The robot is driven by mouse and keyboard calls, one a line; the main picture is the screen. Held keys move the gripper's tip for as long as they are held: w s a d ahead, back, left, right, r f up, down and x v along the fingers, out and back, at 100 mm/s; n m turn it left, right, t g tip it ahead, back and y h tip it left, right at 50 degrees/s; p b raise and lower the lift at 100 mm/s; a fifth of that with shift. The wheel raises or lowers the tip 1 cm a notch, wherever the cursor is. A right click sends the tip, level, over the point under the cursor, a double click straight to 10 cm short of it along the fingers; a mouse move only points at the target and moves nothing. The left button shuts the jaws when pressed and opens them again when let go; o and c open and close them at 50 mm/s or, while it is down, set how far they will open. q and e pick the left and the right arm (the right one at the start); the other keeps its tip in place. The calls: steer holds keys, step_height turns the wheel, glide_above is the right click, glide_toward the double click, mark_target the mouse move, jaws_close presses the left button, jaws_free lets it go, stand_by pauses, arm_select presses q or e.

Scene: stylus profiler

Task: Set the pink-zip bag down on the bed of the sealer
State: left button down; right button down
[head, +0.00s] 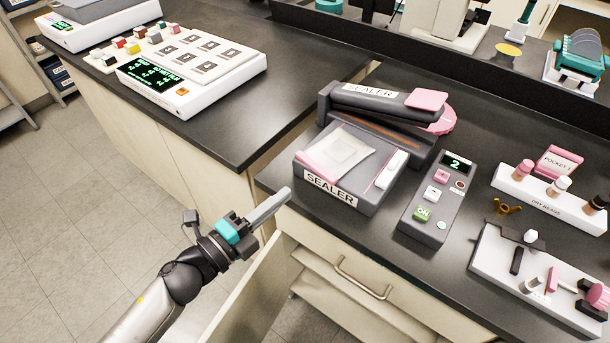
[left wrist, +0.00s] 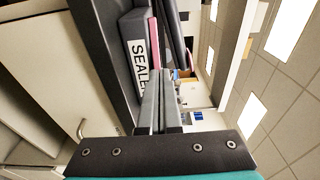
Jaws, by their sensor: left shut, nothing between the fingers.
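The pink-zip bag (head: 345,149) is a clear, pale bag with a pink strip at its left end. It lies flat on the bed of the grey sealer (head: 305,171), whose lid is raised behind it. My left gripper (head: 286,196) is shut and empty, just left of the sealer's front corner and apart from the bag. In the left wrist view its shut fingers (left wrist: 159,108) point at the side of the sealer (left wrist: 138,50), with a thin pink edge on top. My right gripper is not in view.
A control box (head: 438,197) with a green display reading 2 stands right of the sealer. White racks (head: 548,197) with small items stand farther right. An open drawer or door (head: 255,290) is below the bench edge, near my left arm. A white panel device (head: 215,82) stands on the left bench.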

mark_target(316, 169)
arm_select(q)
steer(key=x, duration=0.7)
steer(key=shift+w+d, duration=0.1)
steer(key=shift+w, duration=0.05)
steer(key=shift+x, duration=1.05)
